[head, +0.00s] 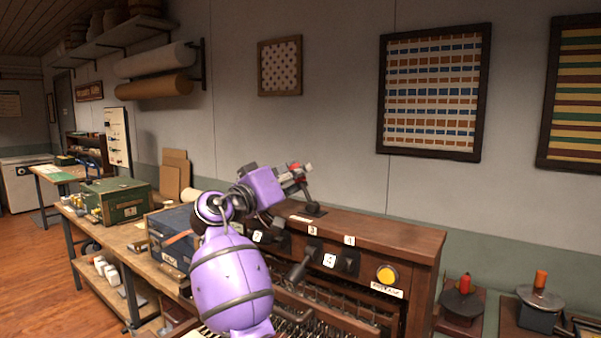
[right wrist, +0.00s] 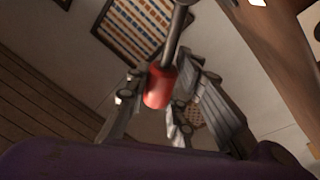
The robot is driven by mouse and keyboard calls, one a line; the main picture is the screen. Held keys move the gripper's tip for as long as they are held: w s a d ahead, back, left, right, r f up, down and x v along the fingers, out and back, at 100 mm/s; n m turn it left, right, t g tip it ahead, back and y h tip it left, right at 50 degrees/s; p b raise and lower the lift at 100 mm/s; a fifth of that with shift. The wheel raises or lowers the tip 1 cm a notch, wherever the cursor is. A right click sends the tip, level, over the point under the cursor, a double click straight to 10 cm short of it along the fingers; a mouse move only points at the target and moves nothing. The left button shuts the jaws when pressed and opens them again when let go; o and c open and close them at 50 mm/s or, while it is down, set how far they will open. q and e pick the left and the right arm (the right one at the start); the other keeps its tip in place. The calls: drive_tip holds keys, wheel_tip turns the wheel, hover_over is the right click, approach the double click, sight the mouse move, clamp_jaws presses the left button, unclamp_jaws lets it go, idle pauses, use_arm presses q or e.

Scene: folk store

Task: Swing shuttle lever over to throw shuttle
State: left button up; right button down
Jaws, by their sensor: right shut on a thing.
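The shuttle lever ends in a red knob (right wrist: 159,87) on a grey rod (right wrist: 176,35) in the right wrist view. In the head view the knob (head: 295,166) shows above the lever's dark base (head: 313,210) on top of the wooden loom (head: 390,237). My right gripper (head: 292,178) is shut on the red knob, with a finger on each side of it in the right wrist view. My purple right arm hides part of the loom. My left gripper is out of view.
The loom front has numbered switches (head: 347,260), a short handle (head: 300,268) and a yellow button (head: 386,274). A blue box (head: 172,236) and a green box (head: 116,202) stand on the bench at left. Air above the loom is clear.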

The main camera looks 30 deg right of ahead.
idle(0.4)
drive_tip(key=c, duration=1.5)
unclamp_jaws()
drive_tip(key=shift+a, duration=0.1)
drive_tip(key=v, duration=1.2)
drive_tip(key=shift+f, duration=0.1)
